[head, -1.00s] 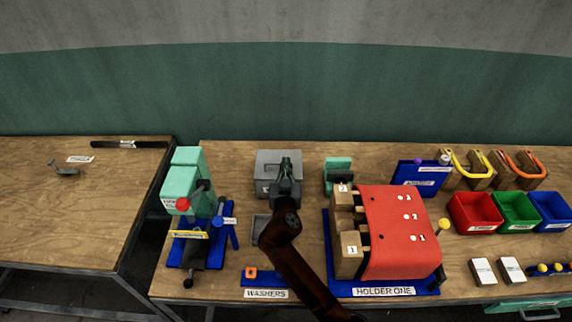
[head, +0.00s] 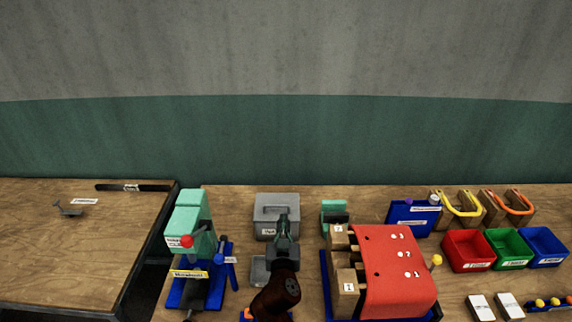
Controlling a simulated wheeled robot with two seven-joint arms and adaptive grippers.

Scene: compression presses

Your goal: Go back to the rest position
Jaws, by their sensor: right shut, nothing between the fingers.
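My right gripper (head: 284,226) shows in the head view, its dark arm coming up from the bottom edge. It is shut and empty. It stands in front of the grey lidded box (head: 272,204) near the back of the workbench and overlaps it in the picture; I cannot tell whether they touch. The grey tray (head: 260,270) is just left of my arm. My left gripper is not in view.
A green press (head: 190,222) on a blue base stands left of my arm. The red holder (head: 398,272) with wooden blocks stands close on the right. Red (head: 467,250), green (head: 508,247) and blue (head: 543,246) bins sit further right. The left table (head: 70,250) is mostly clear.

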